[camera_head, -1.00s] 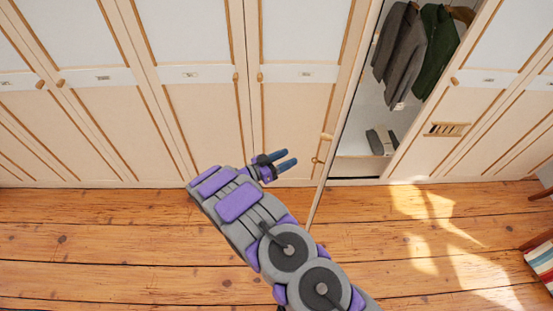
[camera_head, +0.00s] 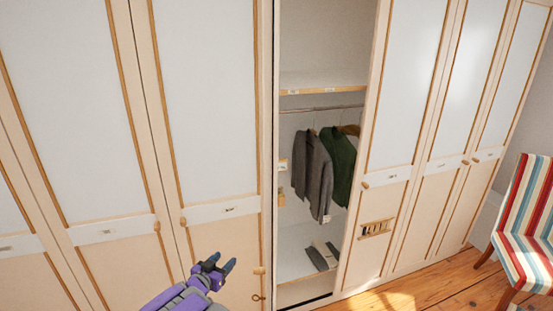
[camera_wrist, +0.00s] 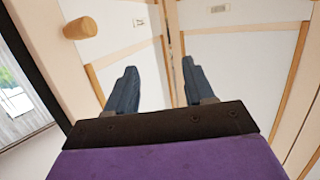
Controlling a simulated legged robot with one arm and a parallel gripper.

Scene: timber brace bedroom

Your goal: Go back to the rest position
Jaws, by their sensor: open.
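My gripper (camera_head: 222,262) shows low in the head view, in front of the cream wardrobe doors. Its two blue fingers are apart and nothing is between them. In the wrist view my gripper (camera_wrist: 158,85) points at white door panels with wooden trim, and the space between the fingers is empty. A round wooden knob (camera_wrist: 80,28) shows at the upper left of the wrist view, beside the left finger. I cannot tell how far the fingers are from the panels.
One wardrobe bay stands open, with grey and green jackets (camera_head: 322,165) on a rail (camera_head: 320,109) and a shelf (camera_head: 318,84) above. A striped chair (camera_head: 525,220) stands at the right. Wooden floor (camera_head: 430,290) shows clear at the lower right.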

